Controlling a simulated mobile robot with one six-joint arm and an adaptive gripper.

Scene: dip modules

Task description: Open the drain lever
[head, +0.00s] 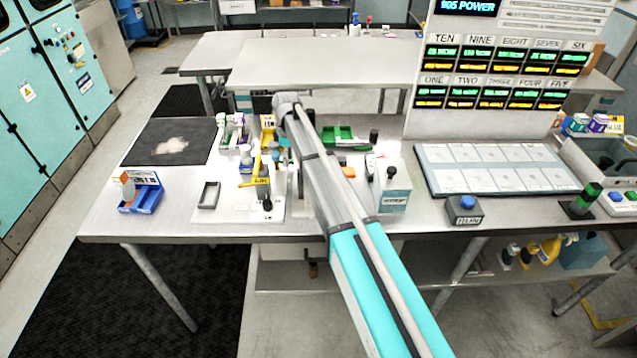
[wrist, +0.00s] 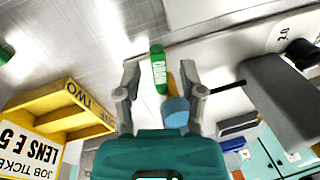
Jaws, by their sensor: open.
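A small upright green piece (wrist: 158,70) with blurred white lettering stands between the fingertips in the wrist view. It may be the drain lever's handle, but I cannot read it surely. My gripper (wrist: 160,80) is open, with one finger on each side of the green piece and visible gaps. An orange piece and a blue rounded part (wrist: 175,112) lie just below it, near the right finger. In the head view my arm hides most of this spot, so I cannot make out my fingertips or the lever there.
A yellow job ticket holder (wrist: 62,108) is close on the left in the wrist view. A grey block (wrist: 283,100) with a thin black rod is close on the right. The run button box (head: 465,209) and a slotted panel (head: 495,168) stand right of my arm.

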